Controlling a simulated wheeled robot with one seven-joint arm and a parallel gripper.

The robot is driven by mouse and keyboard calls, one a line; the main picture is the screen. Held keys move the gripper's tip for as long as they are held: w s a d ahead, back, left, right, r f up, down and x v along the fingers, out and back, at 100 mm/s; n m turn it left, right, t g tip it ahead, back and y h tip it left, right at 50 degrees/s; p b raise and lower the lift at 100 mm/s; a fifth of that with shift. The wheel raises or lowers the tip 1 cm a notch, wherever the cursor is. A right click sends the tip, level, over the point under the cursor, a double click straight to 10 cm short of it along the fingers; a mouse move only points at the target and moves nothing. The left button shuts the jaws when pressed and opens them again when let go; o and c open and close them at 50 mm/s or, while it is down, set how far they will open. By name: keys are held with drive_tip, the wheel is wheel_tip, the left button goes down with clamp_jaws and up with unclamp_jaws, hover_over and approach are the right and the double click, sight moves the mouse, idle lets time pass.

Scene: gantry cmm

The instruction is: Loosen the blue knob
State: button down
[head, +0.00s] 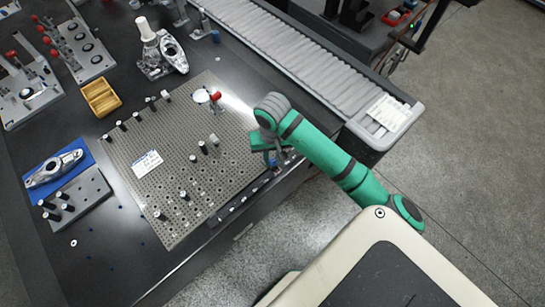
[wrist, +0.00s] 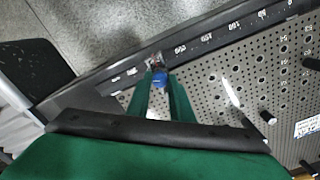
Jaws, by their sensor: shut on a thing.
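The blue knob (wrist: 159,79) shows in the wrist view at the tips of my gripper (wrist: 158,88), near the edge of the perforated plate (wrist: 215,95). The two green fingers are closed on it from both sides. In the head view my gripper (head: 270,158) is low over the right edge of the plate (head: 125,170). My green arm hides much of that spot, so the knob's base and mount are hard to make out. I cannot tell how far the knob is turned.
Several black-topped pins stand on the plate. A red-topped clamp (head: 215,97) stands near its back edge. A grey roller conveyor (head: 300,55) runs behind my arm. A yellow tray (head: 100,96) and a blue mat (head: 75,178) lie to the left. Open floor (head: 460,160) lies right.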

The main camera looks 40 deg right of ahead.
drive_tip(key=shift+n, duration=0.3)
drive_tip(key=n, duration=0.2)
drive_tip(key=shift+n, duration=0.3)
drive_tip(key=n, duration=0.4)
drive_tip(key=shift+n, duration=0.3)
drive_tip(key=n, duration=0.3)
drive_tip(key=shift+n, duration=2.1)
drive_tip(key=c, duration=1.6)
unclamp_jaws()
drive_tip(key=shift+o, duration=0.2)
